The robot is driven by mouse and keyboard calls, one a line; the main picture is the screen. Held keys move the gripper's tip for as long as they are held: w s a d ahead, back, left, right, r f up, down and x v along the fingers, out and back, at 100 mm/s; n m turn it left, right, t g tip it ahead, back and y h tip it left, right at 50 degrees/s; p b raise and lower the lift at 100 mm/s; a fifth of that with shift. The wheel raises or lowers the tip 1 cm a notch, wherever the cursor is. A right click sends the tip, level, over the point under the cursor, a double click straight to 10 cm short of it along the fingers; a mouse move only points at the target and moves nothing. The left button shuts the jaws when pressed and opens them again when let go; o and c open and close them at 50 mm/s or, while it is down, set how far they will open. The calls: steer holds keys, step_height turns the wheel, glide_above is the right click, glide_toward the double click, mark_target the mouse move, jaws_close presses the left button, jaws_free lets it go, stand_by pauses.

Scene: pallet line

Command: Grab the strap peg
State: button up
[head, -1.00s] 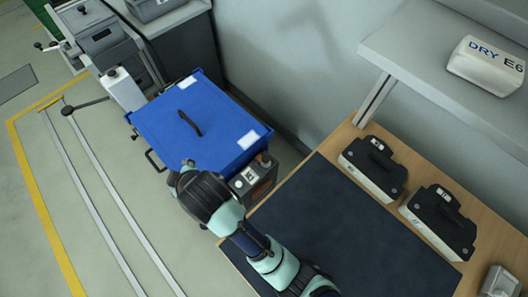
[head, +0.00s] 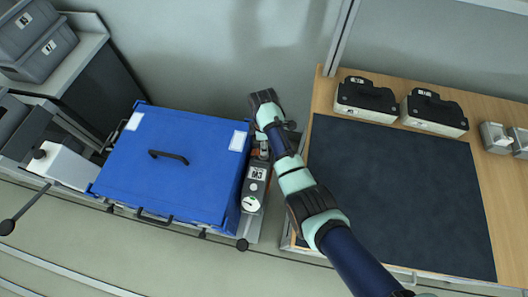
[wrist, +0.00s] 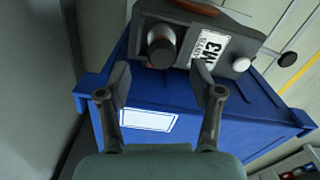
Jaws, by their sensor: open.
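A grey unit labelled M3 (head: 255,185) stands against the right side of a blue lidded box (head: 165,195). In the wrist view the M3 unit (wrist: 222,30) carries a stubby round peg (wrist: 162,46) with a dark end, a smaller white knob (wrist: 240,65) and a brown bar (wrist: 190,5). I cannot tell for certain which is the strap peg; the round peg looks likeliest. My gripper (wrist: 160,80) is open and empty, its fingers apart below the round peg in the picture, not closed around it. In the head view my wrist hides the fingertips.
A dark mat (head: 400,190) on a wooden bench fills the right side, with two black-and-white cases (head: 366,100) behind it. Grey bins (head: 45,45) stand at the upper left. A wall rises close behind the blue box.

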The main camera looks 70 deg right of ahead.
step_height(320, 180, down, 5)
steer(key=shift+s+a+b, duration=0.1)
steer(key=shift+s+b, duration=0.05)
steer(key=shift+b, duration=1.1)
steer(key=shift+r, duration=0.1)
jaws_close()
